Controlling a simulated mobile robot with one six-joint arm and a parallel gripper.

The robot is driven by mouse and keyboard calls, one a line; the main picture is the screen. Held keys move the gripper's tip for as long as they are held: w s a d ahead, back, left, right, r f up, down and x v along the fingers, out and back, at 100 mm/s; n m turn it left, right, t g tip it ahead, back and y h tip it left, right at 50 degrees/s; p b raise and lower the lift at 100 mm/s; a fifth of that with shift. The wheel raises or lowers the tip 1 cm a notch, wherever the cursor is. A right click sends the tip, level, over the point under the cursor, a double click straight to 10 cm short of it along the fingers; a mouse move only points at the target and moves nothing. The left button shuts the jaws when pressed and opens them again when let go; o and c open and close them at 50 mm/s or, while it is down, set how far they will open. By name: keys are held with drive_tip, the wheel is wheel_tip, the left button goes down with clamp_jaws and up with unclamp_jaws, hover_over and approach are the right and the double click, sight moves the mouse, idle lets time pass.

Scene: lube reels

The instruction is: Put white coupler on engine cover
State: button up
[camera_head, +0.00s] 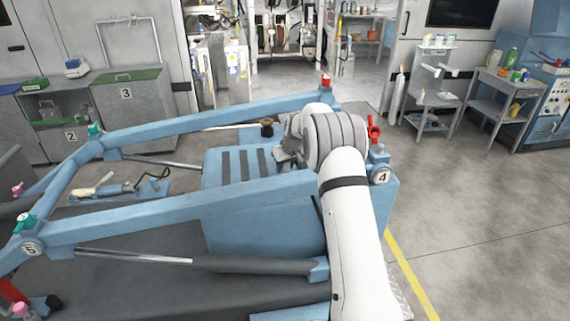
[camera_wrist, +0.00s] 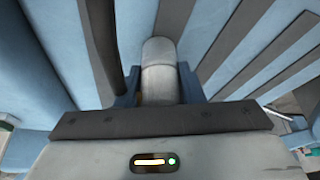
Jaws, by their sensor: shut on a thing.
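The engine cover (camera_head: 225,190) is a light blue box with dark stripes on its top, in the middle of the head view. Its striped surface (camera_wrist: 225,30) also fills the background of the wrist view. My gripper (camera_head: 287,158) is over the right part of this striped top. In the wrist view, the blue fingers of my gripper (camera_wrist: 160,88) are shut on the white coupler (camera_wrist: 160,62), a pale, greyish cylinder with a rounded end. The coupler is hard to make out in the head view. I cannot tell whether it touches the cover.
Blue lift arms (camera_head: 200,122) run along both sides of the cover. A red coupler (camera_head: 374,130) stands by the number 4 joint, and a black and yellow knob (camera_head: 267,126) is behind the cover. A tool tray (camera_head: 150,190) lies at left. The floor (camera_head: 490,220) at right is clear.

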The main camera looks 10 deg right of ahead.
drive_tip(key=shift+f, duration=0.15)
drive_tip(key=o, duration=1.1)
drive_tip(key=shift+c, duration=0.2)
